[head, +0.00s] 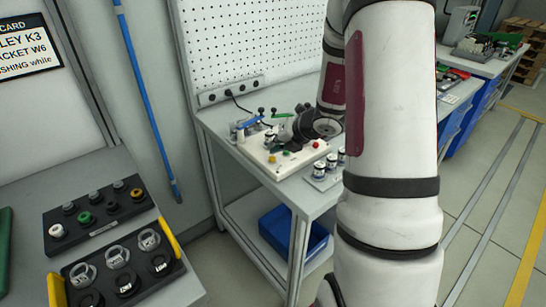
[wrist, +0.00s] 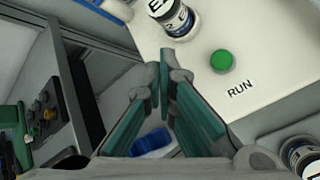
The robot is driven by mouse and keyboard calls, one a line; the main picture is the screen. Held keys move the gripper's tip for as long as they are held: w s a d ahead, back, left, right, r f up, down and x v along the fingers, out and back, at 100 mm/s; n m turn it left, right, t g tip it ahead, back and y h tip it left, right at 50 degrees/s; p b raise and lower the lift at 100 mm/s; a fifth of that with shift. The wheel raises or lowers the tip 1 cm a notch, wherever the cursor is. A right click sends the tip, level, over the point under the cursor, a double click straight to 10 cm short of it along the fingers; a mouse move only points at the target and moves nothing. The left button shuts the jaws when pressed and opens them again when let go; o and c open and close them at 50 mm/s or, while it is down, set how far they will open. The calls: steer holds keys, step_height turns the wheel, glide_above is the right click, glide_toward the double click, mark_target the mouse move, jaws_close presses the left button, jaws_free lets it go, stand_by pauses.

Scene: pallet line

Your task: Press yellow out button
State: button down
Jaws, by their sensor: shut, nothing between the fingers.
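A cream control panel (head: 277,171) lies on the bench. Its yellow button (head: 272,159) is near the left end, with a green button (head: 285,153) beside it and a red button (head: 315,144) farther right. My gripper (head: 275,141) is just above and behind the panel; its fingers look small and dark there. In the wrist view my gripper (wrist: 166,62) is shut and empty, its fingertips over the panel edge. The green button (wrist: 222,60) shows right of the tips, by the word RUN. I cannot make out the yellow button in the wrist view.
A labelled cylinder (wrist: 172,17) stands just beyond the fingertips. Labelled cylinders (head: 320,170) stand right of the panel. A blue bin (head: 291,230) is on the lower shelf. A pegboard (head: 250,45) rises behind the bench. Black trays (head: 98,217) sit on the left table.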

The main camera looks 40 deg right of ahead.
mark_target(275, 157)
steer(key=shift+r, duration=0.1)
step_height(275, 157, up, 5)
steer(key=p, duration=0.4)
stand_by(0.9)
